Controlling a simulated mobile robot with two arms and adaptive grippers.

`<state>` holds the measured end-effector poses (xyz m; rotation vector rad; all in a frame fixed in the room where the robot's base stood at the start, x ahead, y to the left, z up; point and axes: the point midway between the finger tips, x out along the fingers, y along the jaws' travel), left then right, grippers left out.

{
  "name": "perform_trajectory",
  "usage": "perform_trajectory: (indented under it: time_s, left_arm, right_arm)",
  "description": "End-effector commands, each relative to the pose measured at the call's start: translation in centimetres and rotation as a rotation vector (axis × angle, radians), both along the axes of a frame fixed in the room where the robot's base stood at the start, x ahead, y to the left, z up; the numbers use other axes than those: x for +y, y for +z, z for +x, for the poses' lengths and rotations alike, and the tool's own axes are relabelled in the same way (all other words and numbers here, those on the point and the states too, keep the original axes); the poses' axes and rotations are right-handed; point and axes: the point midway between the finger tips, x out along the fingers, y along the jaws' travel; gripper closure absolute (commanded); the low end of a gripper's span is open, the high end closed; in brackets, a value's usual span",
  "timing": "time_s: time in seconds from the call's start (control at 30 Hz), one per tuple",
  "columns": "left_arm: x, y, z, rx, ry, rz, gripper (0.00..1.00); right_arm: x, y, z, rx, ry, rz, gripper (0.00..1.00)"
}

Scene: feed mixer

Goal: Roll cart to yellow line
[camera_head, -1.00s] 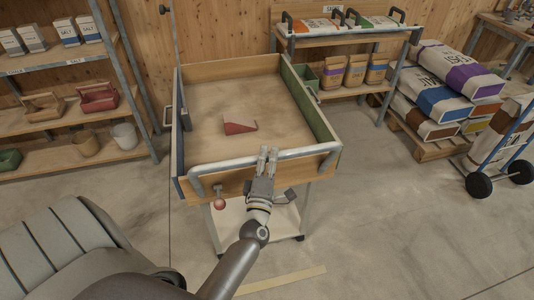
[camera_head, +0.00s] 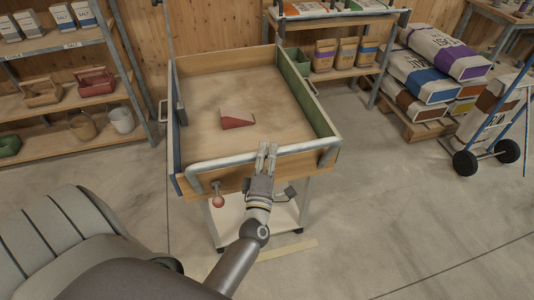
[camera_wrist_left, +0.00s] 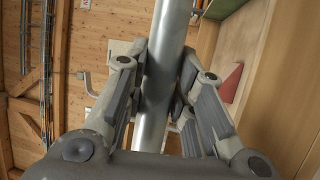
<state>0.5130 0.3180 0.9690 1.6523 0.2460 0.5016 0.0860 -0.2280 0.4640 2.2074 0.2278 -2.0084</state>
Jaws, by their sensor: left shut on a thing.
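The cart (camera_head: 180,118) is a wooden tray on a wheeled frame, with a grey tubular handle (camera_head: 222,162) along its near side. The yellow line (camera_head: 287,249) is a pale strip on the floor, just on the near side of the cart's near wheels. My arm covers part of it. My right gripper is out of view.
A shelf (camera_head: 90,136) with bins and salt boxes stands left. Stacked sacks on a pallet (camera_head: 432,131) and a blue hand truck (camera_head: 500,125) stand right. The floor (camera_head: 400,230) at front right is clear.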

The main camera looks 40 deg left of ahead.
Motion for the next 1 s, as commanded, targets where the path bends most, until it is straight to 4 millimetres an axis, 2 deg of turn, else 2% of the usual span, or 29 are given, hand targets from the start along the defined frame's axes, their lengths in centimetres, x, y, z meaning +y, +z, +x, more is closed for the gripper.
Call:
perform_trajectory:
  time_s: [0.1, 0.13, 0.3, 0.67, 0.77, 1.0]
  left_arm:
    - [0.0, -0.1, 0.0, 0.002, 0.001, -0.001, 1.0]
    - [0.0, -0.1, 0.0, 0.002, 0.001, -0.001, 0.75]
    - [0.1, -0.1, 0.0, 0.0, 0.001, -0.001, 0.54]
    - [-0.1, -0.1, -0.3, 0.001, 0.0, 0.0, 0.54]
    - [-0.6, -0.4, -1.3, 0.002, -0.001, -0.001, 0.54]
    - [-2.8, -1.3, -5.7, 0.005, 0.0, -0.001, 0.54]
  right_arm:
    - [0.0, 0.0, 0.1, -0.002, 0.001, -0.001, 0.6]
    - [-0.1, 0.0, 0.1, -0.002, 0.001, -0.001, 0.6]
    - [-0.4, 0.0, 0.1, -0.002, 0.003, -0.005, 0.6]
    - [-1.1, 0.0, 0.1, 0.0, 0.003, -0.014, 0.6]
    - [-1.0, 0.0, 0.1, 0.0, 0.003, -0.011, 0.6]
    - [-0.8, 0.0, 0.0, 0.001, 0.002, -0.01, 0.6]
